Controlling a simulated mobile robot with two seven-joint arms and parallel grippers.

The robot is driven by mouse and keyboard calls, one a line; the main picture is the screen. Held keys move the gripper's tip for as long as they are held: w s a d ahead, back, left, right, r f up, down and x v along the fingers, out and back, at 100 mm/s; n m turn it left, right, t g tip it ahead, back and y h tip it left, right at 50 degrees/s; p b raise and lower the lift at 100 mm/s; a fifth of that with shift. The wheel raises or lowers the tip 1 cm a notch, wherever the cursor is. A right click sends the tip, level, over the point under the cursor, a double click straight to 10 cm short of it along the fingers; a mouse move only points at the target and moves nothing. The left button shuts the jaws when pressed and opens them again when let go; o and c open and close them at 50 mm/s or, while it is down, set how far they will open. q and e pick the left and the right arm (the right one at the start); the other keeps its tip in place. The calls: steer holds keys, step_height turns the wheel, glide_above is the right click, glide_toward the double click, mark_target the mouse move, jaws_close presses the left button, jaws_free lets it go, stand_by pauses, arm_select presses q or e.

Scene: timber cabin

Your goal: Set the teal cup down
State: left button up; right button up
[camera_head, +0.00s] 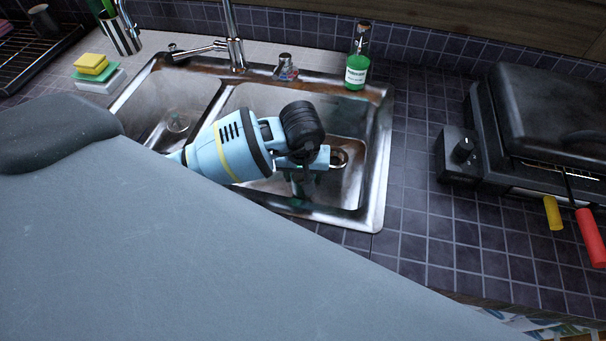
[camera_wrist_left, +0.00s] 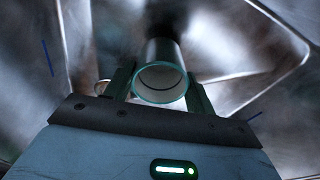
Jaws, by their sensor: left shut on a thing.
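My left gripper (camera_head: 304,188) reaches over the right basin of the steel sink (camera_head: 376,190), pointing down into it. In the left wrist view, the teal cup (camera_wrist_left: 160,80) sits between the two fingers of my left gripper (camera_wrist_left: 160,94), with its round teal rim facing the camera. The gripper is shut on it. In the head view the cup is mostly hidden behind the gripper, and I cannot tell whether its base touches the basin floor. My right gripper is not in view.
A faucet (camera_head: 235,50) stands behind the sink. A green soap bottle (camera_head: 357,65) is at its back right corner. Sponges (camera_head: 91,64) lie at the left. A black grill (camera_head: 545,115) stands on the right. The tiled counter (camera_head: 420,215) between sink and grill is clear.

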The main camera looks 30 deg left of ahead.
arm_select(q)
steer(key=shift+f, duration=0.25)
steer(key=shift+f, duration=0.1)
steer(key=shift+f, duration=0.1)
steer(key=o, duration=1)
steer(key=shift+o, duration=0.2)
step_height(320, 180, up, 12)
steer(key=s, duration=0.1)
steer(key=shift+s+d+p, duration=0.2)
steer(key=shift+d+p, duration=0.1)
steer(key=shift+p, duration=0.1)
